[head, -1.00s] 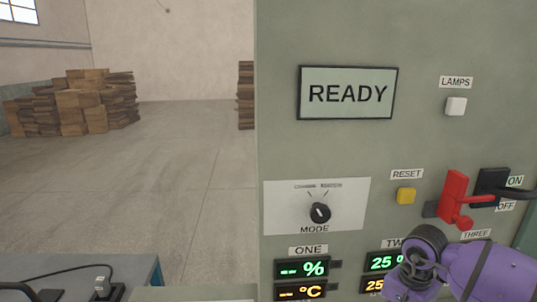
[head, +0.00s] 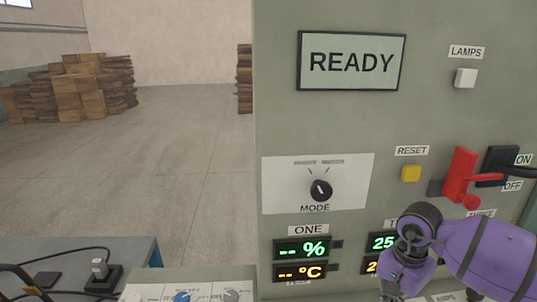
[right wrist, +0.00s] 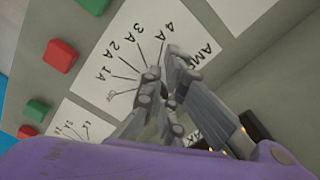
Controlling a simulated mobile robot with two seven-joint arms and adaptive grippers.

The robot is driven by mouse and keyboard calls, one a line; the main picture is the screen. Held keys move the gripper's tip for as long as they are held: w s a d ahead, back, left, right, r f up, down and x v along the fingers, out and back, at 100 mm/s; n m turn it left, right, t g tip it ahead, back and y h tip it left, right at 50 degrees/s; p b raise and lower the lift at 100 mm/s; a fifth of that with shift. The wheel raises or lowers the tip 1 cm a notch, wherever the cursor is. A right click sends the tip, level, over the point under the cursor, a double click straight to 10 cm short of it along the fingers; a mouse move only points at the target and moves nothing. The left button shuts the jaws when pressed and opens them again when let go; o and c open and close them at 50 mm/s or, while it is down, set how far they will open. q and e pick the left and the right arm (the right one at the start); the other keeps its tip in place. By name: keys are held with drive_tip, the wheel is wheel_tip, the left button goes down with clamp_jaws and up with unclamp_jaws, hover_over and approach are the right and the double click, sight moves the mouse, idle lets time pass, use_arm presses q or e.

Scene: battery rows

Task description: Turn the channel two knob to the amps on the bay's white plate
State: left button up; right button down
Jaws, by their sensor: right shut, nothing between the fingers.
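My right gripper (right wrist: 163,84) is shut and empty over a white plate (right wrist: 108,66) in the right wrist view. The plate carries printed lines marked 1A, 2A, 3A, 4A and a partly covered word starting "AM". The fingers cover the middle of the dial, so the knob and its pointer cannot be made out. In the head view my right gripper (head: 393,289) is at the bottom edge, below the channel two display (head: 383,242), which is partly covered by my arm. My left gripper is not in view.
Another white plate (right wrist: 73,122) lies beside red (right wrist: 60,56) and green buttons. The head view shows the mode knob (head: 320,190), yellow reset button (head: 411,173), red lever (head: 460,175) and READY screen (head: 351,62). A blue knob (head: 182,297) is at the bottom. Floor at left is open.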

drive_tip(key=shift+w+r+b, duration=0.1)
drive_tip(key=shift+w+b, duration=0.2)
drive_tip(key=shift+w, duration=0.2)
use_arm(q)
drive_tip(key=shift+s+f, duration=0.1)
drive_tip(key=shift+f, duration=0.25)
use_arm(e)
drive_tip(key=shift+a, duration=0.1)
drive_tip(key=shift+w+r, duration=0.15)
drive_tip(key=shift+r, duration=0.05)
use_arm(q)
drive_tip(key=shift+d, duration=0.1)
use_arm(e)
drive_tip(key=shift+a, duration=0.25)
drive_tip(key=shift+a+r, duration=0.1)
drive_tip(key=shift+r, duration=0.2)
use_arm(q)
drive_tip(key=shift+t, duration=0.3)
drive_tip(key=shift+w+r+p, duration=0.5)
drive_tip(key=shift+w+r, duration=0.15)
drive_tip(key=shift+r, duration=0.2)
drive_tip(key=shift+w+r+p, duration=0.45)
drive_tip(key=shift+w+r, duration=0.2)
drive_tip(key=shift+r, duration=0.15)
use_arm(e)
drive_tip(key=shift+r, duration=2.6)
